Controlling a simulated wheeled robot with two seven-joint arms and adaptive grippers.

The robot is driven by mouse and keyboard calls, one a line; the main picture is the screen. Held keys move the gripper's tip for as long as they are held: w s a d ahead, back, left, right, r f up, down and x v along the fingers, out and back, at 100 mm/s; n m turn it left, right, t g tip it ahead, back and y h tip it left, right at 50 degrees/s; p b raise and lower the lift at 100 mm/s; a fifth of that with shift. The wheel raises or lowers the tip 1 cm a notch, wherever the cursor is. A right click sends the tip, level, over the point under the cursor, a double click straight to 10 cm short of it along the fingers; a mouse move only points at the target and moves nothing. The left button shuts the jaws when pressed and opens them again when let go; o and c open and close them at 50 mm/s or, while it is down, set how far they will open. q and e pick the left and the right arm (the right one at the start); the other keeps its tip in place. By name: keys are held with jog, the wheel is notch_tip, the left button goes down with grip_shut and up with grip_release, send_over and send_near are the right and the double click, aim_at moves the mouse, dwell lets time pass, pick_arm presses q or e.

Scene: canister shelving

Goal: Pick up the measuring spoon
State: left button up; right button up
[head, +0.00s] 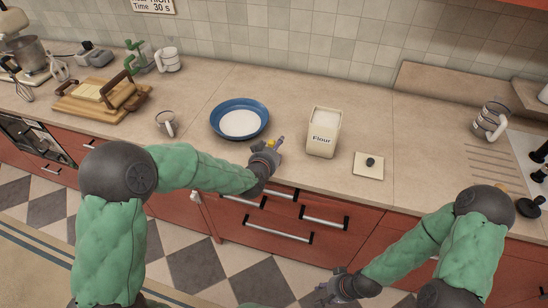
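I cannot make out a measuring spoon for certain.
A blue bowl (216,123) with white contents stands left of the canister. A small metal cup (166,124) is farther left, near a wooden board (75,107). A patterned mug (491,118) stands at right by the stove. The counter behind the lid is clear.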

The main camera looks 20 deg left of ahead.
aim_at(273, 141)
pick_arm(q)
grip_shut()
jog(key=shift+r, duration=0.1)
jog(key=shift+r, duration=0.45)
notch_tip(273, 141, up, 2)
jog(key=shift+r+p, duration=0.2)
jog(key=shift+p, duration=0.4)
jog(key=s+a+r+p, duration=0.2)
jog(key=s+r+p, duration=0.2)
jog(key=s+r, duration=0.5)
jog(key=s, duration=0.4)
jog(key=shift+s+a+r, duration=0.3)
jog(key=shift+s+a, duration=0.05)
jog(key=shift+a, duration=0.05)
